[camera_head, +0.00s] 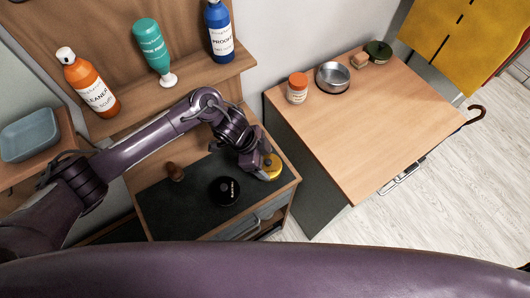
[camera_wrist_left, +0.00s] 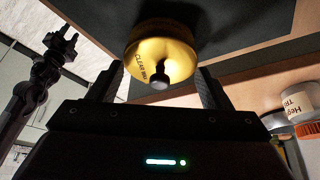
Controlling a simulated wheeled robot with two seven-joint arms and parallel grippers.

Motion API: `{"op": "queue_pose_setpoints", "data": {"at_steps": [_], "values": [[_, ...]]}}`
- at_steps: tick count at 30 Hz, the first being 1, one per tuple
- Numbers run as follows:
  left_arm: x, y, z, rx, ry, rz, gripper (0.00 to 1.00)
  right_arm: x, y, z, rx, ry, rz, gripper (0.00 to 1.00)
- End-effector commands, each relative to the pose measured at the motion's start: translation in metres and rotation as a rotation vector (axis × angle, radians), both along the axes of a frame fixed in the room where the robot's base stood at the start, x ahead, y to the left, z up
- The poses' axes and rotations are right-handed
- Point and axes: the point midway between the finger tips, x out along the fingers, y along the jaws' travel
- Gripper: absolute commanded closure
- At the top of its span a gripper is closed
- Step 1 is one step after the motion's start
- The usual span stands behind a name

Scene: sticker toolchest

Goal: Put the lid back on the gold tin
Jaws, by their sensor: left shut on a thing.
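The gold round lid (camera_wrist_left: 158,50) fills the space between my left fingers in the left wrist view. It has "CLEAR WAX" lettering and a dark knob. My left gripper (camera_head: 259,167) is shut on it. In the head view the gold shows (camera_head: 272,166) beside the gripper, at the right end of the dark mat. The gripper hides part of it. I cannot tell the gold tin's body apart from the lid, or whether the two touch.
The table (camera_head: 390,130) at right holds an orange-lidded jar (camera_head: 297,88) and a metal bowl (camera_head: 332,77). Bottles stand on the shelf (camera_head: 190,90) behind.

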Motion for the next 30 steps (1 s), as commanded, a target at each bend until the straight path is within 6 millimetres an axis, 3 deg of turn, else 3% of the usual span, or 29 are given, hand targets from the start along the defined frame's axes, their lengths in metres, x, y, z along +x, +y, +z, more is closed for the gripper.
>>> {"op": "queue_pose_setpoints", "data": {"at_steps": [5,6,11,30], "values": [[-0.0001,0.0,-0.0001,0.0,0.0,0.0,0.49,0.0002,-0.0002,-0.0001,0.0,0.0,-0.001,0.64],[-0.0001,0.0,-0.0001,0.0,0.0,0.0,0.23,0.0002,-0.0002,-0.0001,0.0,0.0,-0.001,0.64],[-0.0001,0.0,-0.0001,0.0,0.0,0.0,0.02,0.0003,-0.0001,-0.0001,0.0,-0.001,-0.001,0.64],[0.0002,0.0003,0.0084,0.0,0.0,0.001,0.0,0.0009,0.0023,0.0085,0.003,-0.001,-0.002,0.64]]}}
